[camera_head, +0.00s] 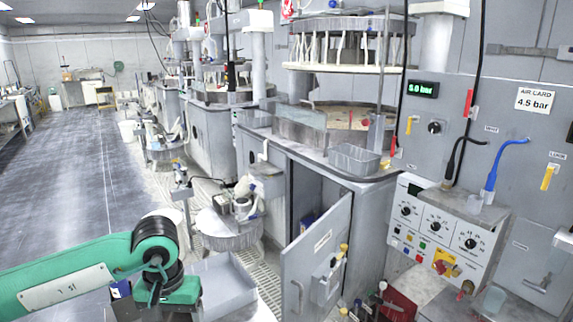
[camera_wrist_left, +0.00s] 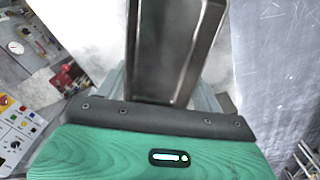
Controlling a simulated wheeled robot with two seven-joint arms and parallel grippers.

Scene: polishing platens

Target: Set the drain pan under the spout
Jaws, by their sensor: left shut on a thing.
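The drain pan looks like a shallow grey metal tray (camera_head: 222,284) at the bottom of the head view, just right of my left gripper (camera_head: 190,292). The fingertips are hidden in the head view. In the left wrist view, my left gripper (camera_wrist_left: 168,98) is shut on the metal pan (camera_wrist_left: 178,45), which extends away from the gripper past the top edge. A pale bent pipe that may be the spout (camera_head: 264,150) is on the front of the grey machine, beyond and above the pan. The pan is apart from it. My right gripper is not in view.
An open grey cabinet door (camera_head: 318,262) stands right of the pan. A round grey tub (camera_head: 228,236) with equipment on it is behind the pan. A control box (camera_head: 440,235) with knobs is at the right. Open floor (camera_head: 75,180) lies at the left.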

